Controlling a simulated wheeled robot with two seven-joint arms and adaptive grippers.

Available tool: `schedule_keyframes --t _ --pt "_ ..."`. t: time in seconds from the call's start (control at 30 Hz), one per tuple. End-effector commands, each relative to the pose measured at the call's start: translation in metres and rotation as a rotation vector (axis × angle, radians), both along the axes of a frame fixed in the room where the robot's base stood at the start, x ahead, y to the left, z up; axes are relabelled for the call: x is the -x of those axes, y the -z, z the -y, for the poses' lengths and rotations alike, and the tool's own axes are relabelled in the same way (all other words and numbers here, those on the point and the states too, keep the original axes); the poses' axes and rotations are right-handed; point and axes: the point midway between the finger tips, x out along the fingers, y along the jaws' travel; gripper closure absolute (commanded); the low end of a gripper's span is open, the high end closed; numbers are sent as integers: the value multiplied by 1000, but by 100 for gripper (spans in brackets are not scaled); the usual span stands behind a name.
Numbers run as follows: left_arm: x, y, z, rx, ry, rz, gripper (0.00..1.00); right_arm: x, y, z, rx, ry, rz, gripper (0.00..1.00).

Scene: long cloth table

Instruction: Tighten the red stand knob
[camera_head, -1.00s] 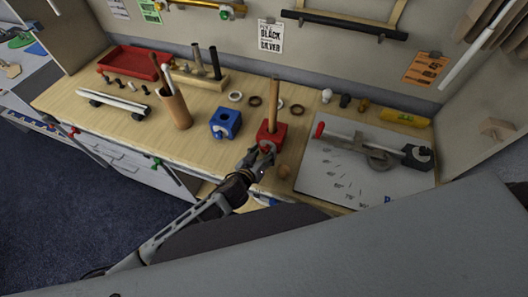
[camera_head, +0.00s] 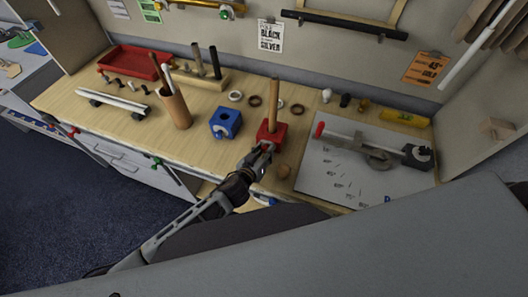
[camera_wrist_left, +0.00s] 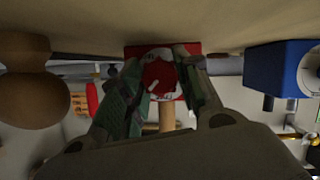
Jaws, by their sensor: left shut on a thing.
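The red stand (camera_head: 270,132) sits near the front edge of the wooden bench, with a wooden rod (camera_head: 274,98) upright in it. It also shows in the left wrist view (camera_wrist_left: 135,50), which sees the bench upside down. Its round red knob (camera_wrist_left: 158,76), with a white mark on its face, lies between the two fingers there. My left gripper (camera_head: 266,148) reaches the front of the stand and is shut on the knob; the fingers (camera_wrist_left: 160,84) flank it on both sides. In the head view the gripper hides the knob. My right gripper is not in view.
A blue stand (camera_head: 225,124) is left of the red one. A round wooden knob (camera_head: 283,171) is close to the right of my gripper. A grey board with a clamp tool (camera_head: 372,152) lies to the right. Rings (camera_head: 255,101) are behind.

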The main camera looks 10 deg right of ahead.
Motion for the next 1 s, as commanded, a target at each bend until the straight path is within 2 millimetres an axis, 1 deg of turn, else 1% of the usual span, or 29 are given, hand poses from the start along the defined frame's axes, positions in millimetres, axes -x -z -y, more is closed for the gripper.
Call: schedule_keyframes --t 0.57,1.0 --pt "1 1 1 -191 -2 130 91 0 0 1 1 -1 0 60" --pt "1 1 2 -372 -1 252 91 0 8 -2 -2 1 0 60"
